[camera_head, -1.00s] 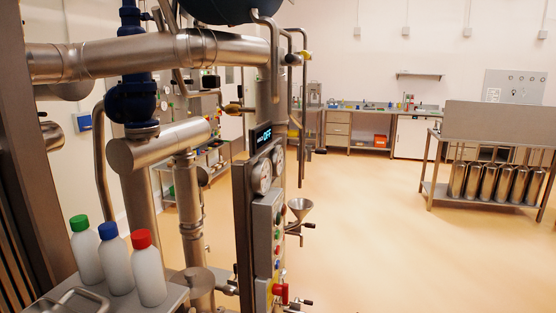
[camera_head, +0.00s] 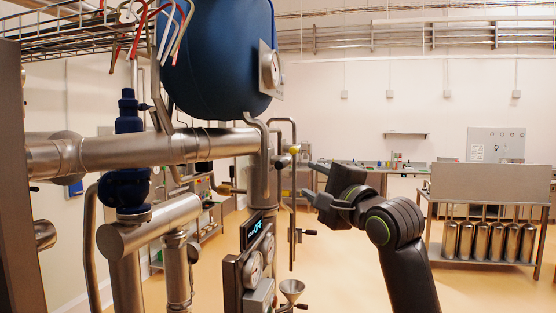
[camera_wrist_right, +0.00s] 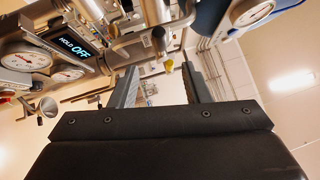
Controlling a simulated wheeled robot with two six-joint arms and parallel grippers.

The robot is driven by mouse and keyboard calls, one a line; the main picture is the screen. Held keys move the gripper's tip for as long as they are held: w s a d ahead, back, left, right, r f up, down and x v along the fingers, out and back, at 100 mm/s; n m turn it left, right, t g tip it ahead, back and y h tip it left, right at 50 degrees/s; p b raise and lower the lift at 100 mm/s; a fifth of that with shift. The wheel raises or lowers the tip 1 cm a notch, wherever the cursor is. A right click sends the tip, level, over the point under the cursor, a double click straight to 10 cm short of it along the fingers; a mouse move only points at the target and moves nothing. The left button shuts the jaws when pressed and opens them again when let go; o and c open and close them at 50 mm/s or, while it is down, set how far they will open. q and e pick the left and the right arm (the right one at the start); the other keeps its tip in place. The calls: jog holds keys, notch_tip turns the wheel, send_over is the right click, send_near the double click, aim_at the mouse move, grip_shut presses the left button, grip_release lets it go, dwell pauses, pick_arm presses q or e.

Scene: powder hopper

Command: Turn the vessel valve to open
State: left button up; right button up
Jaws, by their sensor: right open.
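The vessel is a blue rounded tank (camera_head: 218,60) at the top of the head view, with a gauge on its right side. Below it, on the pipework, is a small valve with a yellow part (camera_head: 294,149). My right gripper (camera_head: 315,182) is open and empty, its fingers pointing left toward this pipework, just right of and below the yellow part. In the right wrist view the open fingers (camera_wrist_right: 160,82) frame a small yellow part (camera_wrist_right: 169,65) lying beyond them, apart from them. The valve's handle position is too small to tell. My left gripper is not in view.
A control panel with an OFF display (camera_head: 256,226) and gauges stands below the pipes. A metal funnel (camera_head: 291,289) sits beside it. Thick steel pipes (camera_head: 130,150) fill the left. A steel rack with metal canisters (camera_head: 490,240) stands at right. Open floor lies between.

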aim_at(285, 165)
jog(key=p+x, duration=0.6)
jog(key=x, duration=0.7)
jog(key=shift+a+r, duration=0.15)
jog(key=shift+p+x, duration=0.6)
jog(key=shift+x, duration=0.45)
grip_shut()
